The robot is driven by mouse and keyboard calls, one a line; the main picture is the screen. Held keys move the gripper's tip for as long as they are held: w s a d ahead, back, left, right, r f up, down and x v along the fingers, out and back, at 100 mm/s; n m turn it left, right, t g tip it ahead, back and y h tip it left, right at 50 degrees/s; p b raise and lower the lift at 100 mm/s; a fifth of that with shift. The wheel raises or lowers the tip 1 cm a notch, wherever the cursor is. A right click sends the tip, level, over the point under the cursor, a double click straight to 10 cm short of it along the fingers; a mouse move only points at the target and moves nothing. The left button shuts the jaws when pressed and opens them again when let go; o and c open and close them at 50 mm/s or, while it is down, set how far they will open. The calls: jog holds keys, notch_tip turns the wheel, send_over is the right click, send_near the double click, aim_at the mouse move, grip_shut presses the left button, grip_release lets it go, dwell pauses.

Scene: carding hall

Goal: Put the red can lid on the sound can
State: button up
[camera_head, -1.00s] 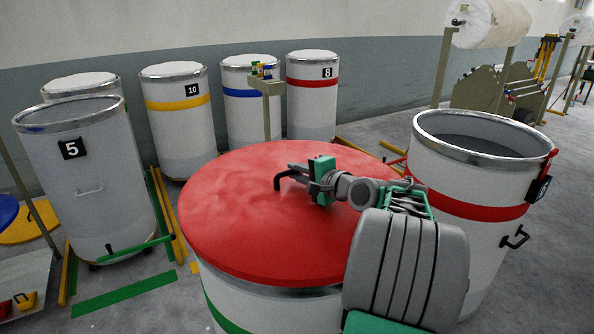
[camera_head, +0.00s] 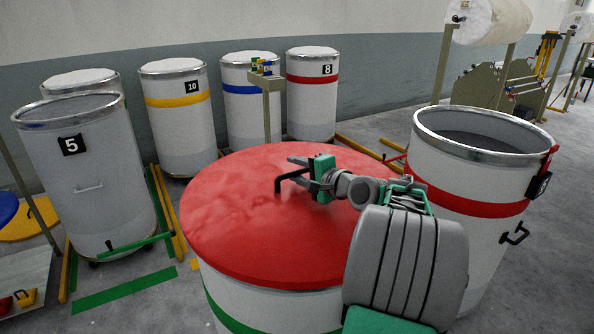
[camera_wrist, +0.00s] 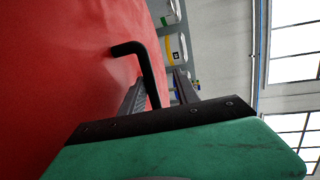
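The red can lid (camera_head: 250,225) lies over the top of a large pale can (camera_head: 265,308) with a green band, in the foreground of the head view. The lid fills the left of the wrist view (camera_wrist: 50,80). Its black bent handle (camera_head: 284,182) stands up from the lid and also shows in the wrist view (camera_wrist: 150,75). My gripper (camera_head: 299,168) is at the handle, low over the lid. In the wrist view its fingers (camera_wrist: 160,90) are apart, with the handle in the gap between them. The near can's number is not visible.
An uncovered can with a red band (camera_head: 464,190) stands close on the right. Can 5 (camera_head: 100,200) is uncovered at the left, beside a green bar. Several filled cans, including can 10 (camera_head: 180,130) and can 8 (camera_head: 312,110), line the wall. A small post (camera_head: 266,110) stands behind the lid.

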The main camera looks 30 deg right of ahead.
jog(key=shift+r, duration=0.35)
jog(key=shift+r+p, duration=0.55)
jog(key=shift+r, duration=0.05)
jog(key=v, duration=0.4)
jog(key=b+v, duration=0.1)
jog(key=v, duration=0.3)
jog(key=b+v, duration=0.1)
jog(key=v, duration=0.3)
jog(key=shift+s+f, duration=0.1)
jog(key=shift+f, duration=0.15)
jog(key=shift+f, duration=0.1)
